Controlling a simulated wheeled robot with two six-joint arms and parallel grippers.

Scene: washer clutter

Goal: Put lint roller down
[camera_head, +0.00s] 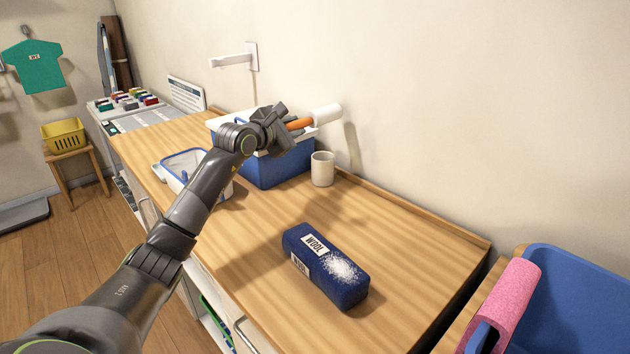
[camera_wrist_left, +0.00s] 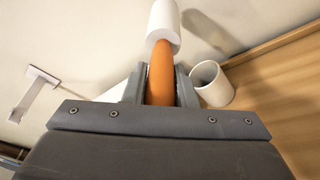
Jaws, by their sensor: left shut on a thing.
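The lint roller has an orange handle and a white roll (camera_head: 326,114). My left gripper (camera_head: 290,128) is shut on the orange handle and holds the roller above the counter, in front of the wall. In the left wrist view the orange handle (camera_wrist_left: 160,75) sits between the two fingers, with the white roll (camera_wrist_left: 164,22) beyond them. A white cup (camera_head: 322,169) stands on the wooden counter (camera_head: 400,235), below and beside the roller; it also shows in the left wrist view (camera_wrist_left: 212,84). My right gripper is not in view.
A blue bin with a white rim (camera_head: 280,170) stands behind my gripper. A blue wool block (camera_head: 326,266) with white specks lies on the counter. A blue-rimmed container (camera_head: 178,168) is at left. A blue tub (camera_head: 575,300) with a pink roll (camera_head: 506,303) is at right. The counter's right part is clear.

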